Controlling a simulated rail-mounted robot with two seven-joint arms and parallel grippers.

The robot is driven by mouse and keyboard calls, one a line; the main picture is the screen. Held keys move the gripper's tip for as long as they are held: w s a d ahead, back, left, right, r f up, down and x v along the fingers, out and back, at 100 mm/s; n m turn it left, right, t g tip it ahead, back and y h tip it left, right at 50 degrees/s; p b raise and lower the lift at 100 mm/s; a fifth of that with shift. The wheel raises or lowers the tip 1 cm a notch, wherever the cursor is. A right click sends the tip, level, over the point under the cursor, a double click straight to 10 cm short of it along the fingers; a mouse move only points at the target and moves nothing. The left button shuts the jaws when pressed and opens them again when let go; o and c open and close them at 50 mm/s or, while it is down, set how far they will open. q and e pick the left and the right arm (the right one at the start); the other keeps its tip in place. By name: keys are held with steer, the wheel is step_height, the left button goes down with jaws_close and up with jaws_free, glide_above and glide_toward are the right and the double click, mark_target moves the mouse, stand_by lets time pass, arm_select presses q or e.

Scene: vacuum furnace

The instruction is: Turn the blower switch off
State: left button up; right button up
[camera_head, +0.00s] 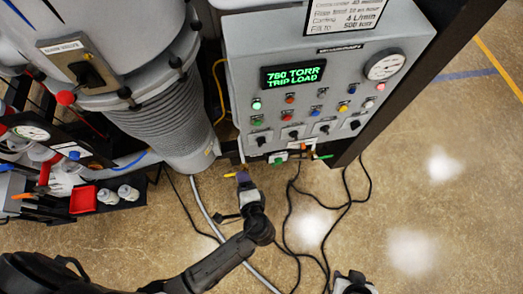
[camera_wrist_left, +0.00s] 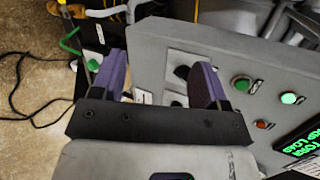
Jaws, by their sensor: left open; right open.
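The grey control panel (camera_head: 310,70) carries a bottom row of several dark rotary switches. The leftmost switch (camera_head: 260,140) also shows in the left wrist view (camera_wrist_left: 182,72), in the gap between my fingers as seen there. A neighbouring switch (camera_head: 293,133) shows just below it in the wrist view (camera_wrist_left: 176,103). The labels are too small to tell which is the blower switch. My left gripper (camera_head: 243,177), with purple fingers in the wrist view (camera_wrist_left: 160,80), is open and empty, below the panel's lower left corner. My right gripper (camera_head: 352,284) is partly in view at the bottom edge.
The display (camera_head: 292,75) reads "760 TORR TRIP LOAD". Coloured buttons and a gauge (camera_head: 385,65) are on the panel. A grey bellows column (camera_head: 165,125) stands left. Black cables (camera_head: 290,215) lie on the floor. The floor at right is clear.

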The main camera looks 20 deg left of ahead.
mark_target(261, 145)
arm_select(q)
steer(key=w+d+m+t+y+b, duration=0.1)
steer(key=w+d+m+t+b, duration=0.2)
steer(key=w+d+m+t, duration=0.3)
steer(key=shift+g, duration=0.3)
steer(key=p+x, duration=0.3)
steer(key=x, duration=0.8)
steer(key=shift+w+f, duration=0.1)
steer(key=shift+f, duration=0.05)
arm_select(e)
steer(key=shift+f, duration=0.55)
arm_select(q)
steer(key=shift+c, duration=0.5)
arm_select(e)
steer(key=shift+a, duration=0.1)
